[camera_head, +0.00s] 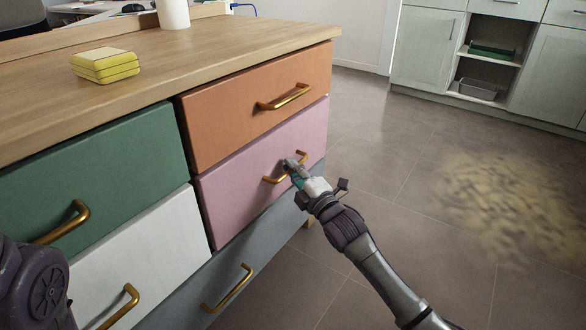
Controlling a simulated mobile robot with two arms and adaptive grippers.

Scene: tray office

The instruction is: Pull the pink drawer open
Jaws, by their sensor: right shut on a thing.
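The pink drawer (235,190) is in the right column of the wooden dresser, below the orange drawer and above the grey-blue one. Its front appears about flush with the drawers around it. Its brass handle (272,180) is partly hidden by my right gripper (293,170). My right gripper is shut on this handle, with the arm coming in from the lower right. Part of my left arm shows at the lower left edge; its gripper is out of view.
The orange drawer (225,120), green drawer (100,190), white drawer (150,250) and grey-blue drawer (190,300) surround it. Yellow pads (105,65) and a white cylinder (173,14) stand on the wooden top (220,50).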

